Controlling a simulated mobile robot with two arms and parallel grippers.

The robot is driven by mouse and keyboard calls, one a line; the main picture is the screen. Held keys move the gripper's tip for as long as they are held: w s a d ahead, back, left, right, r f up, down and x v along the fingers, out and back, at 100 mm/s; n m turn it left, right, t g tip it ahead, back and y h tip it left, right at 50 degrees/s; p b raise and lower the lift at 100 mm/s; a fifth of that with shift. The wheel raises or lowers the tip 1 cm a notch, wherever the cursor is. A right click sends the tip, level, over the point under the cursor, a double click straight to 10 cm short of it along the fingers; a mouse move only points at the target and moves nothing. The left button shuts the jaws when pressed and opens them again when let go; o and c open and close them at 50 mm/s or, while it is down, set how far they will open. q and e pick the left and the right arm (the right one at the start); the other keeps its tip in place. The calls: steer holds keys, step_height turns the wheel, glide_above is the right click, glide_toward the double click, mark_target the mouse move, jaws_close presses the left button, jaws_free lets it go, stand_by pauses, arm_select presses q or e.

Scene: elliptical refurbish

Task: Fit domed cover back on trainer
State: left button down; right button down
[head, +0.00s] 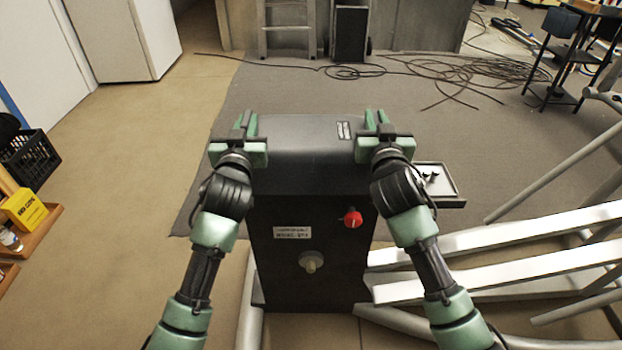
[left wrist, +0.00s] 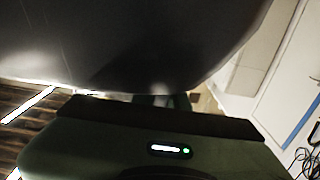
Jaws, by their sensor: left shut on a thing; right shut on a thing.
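The domed cover (head: 305,155) is dark grey with a small label near its right end. It sits at the top of the trainer's black upright housing (head: 285,285); I cannot tell whether it is fully seated or slightly above it. My left gripper (head: 247,123) is shut on the cover's left end. My right gripper (head: 376,119) is shut on its right end. In the left wrist view the cover (left wrist: 120,45) fills the top, close over the green gripper body. The finger contacts are mostly hidden there.
The housing front has a red knob (head: 352,218) and a pale stub (head: 311,261). A small tray (head: 452,200) with dark parts is at its right. Silver trainer rails (head: 490,237) extend right. A crate (head: 30,160) stands far left. Cables (head: 460,72) lie on the mat behind.

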arm_select(q)
steer(key=c, duration=1.8)
jaws_free()
steer(key=shift+d+f, duration=0.1)
steer(key=shift+f, duration=0.3)
arm_select(e)
steer(key=c, duration=1.8)
jaws_free()
steer(key=shift+a+f, duration=0.15)
steer(key=shift+f, duration=0.2)
arm_select(q)
steer(key=o, duration=0.4)
steer(key=shift+r, duration=0.15)
arm_select(e)
steer(key=o, duration=0.4)
steer(key=shift+r, duration=0.15)
steer(key=shift+s, duration=0.1)
arm_select(q)
steer(key=shift+s, duration=0.1)
steer(key=s, duration=1.2)
arm_select(e)
steer(key=s, duration=1.2)
